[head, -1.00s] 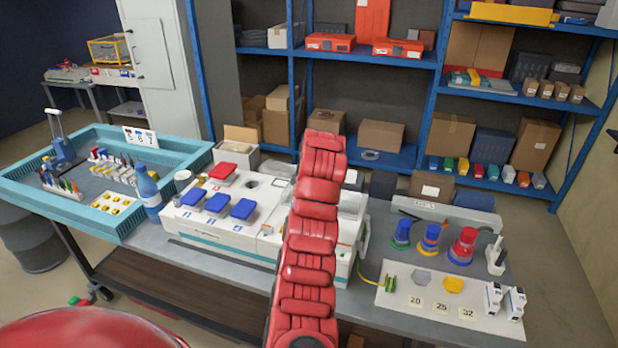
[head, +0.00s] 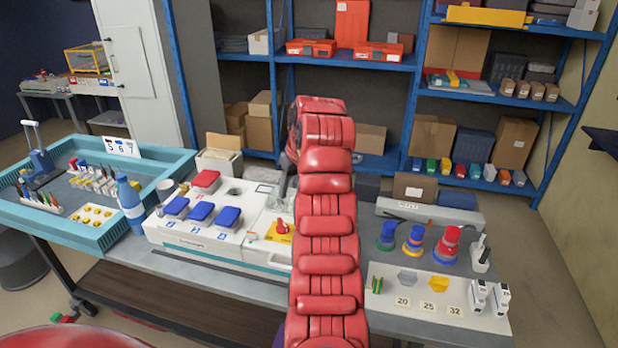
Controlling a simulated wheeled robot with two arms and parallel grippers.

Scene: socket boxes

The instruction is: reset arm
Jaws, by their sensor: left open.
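A red padded arm of mine rises from the bottom middle and bends over at the top. My left gripper (head: 280,194) shows as a grey part just left of this arm, above the right part of the white machine (head: 190,236). It is mostly hidden by the arm; it is open and I see nothing held in it. My right gripper is not in view. A red rounded part of mine shows at the bottom left edge.
The white machine bears blue blocks (head: 200,212), a red block (head: 206,180) and a red knob on yellow (head: 280,228). A teal tray (head: 100,236) stands left with a blue bottle (head: 130,202). Stacked coloured rings (head: 445,246) and a white board (head: 385,300) lie right. Blue shelves stand behind.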

